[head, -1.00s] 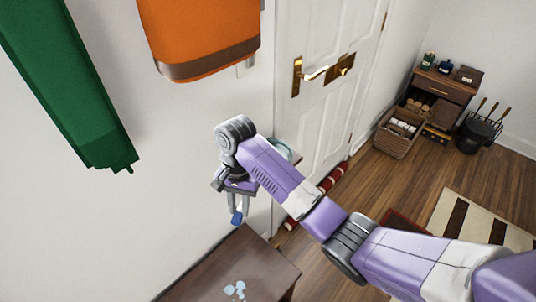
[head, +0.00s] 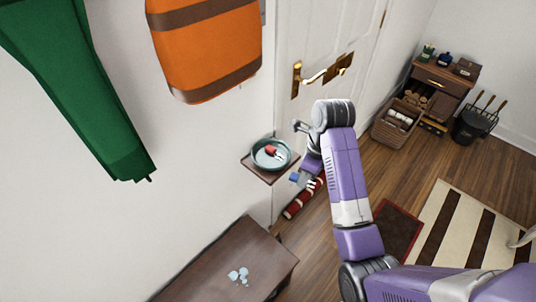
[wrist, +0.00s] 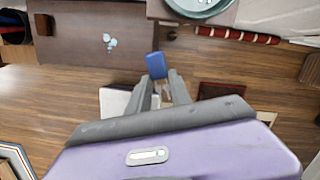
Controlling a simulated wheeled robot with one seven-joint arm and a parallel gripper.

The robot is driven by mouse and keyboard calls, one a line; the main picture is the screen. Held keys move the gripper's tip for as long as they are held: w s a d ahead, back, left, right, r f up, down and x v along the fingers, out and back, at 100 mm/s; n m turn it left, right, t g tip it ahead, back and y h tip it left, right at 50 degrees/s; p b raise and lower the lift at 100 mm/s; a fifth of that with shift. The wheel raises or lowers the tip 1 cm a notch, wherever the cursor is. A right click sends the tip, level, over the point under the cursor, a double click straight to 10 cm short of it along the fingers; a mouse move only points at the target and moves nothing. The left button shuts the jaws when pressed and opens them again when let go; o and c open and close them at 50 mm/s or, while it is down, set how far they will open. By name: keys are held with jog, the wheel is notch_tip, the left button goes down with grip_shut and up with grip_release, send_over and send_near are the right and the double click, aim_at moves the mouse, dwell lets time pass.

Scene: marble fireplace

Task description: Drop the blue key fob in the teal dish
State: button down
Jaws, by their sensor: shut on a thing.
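The blue key fob (head: 294,177) is held at the tips of my gripper (head: 302,181), which is shut on it. In the wrist view the blue fob (wrist: 156,65) sticks out past the fingertips (wrist: 161,77). The teal dish (head: 260,161) sits on a small brown wall shelf (head: 251,169) beside the door. A red fob with keys (head: 271,150) lies in the dish. In the head view the blue fob is just right of and below the dish, apart from it. Only the dish's near part (wrist: 203,13) shows at the wrist view's top edge.
An orange bag (head: 205,50) and a green hanging item (head: 75,85) are on the wall above left. A dark wooden bench (head: 215,262) with pale blue pieces stands below. A red roll (head: 297,203) lies along the door's foot. The white door (head: 330,95) has brass handles.

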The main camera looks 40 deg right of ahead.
jog(key=s+d+r+m+p, duration=0.1)
jog(key=s+d+r+m, duration=0.1)
jog(key=s+d+m, duration=0.1)
jog(key=b, duration=0.2)
send_over(268, 160)
jog(key=shift+s+d+f+m+h+p, duration=0.1)
jog(key=shift+s+f+m+h+p, duration=0.1)
jog(key=shift+f, duration=0.45)
jog(key=shift+s+f+m+h+p, duration=0.1)
jog(key=shift+s+f, duration=0.05)
jog(key=shift+f, duration=0.45)
notch_tip(268, 160, down, 4)
jog(key=shift+r+p, duration=0.2)
jog(key=shift+p, duration=0.15)
jog(key=shift+w+f, duration=0.2)
jog(key=shift+f, duration=0.4)
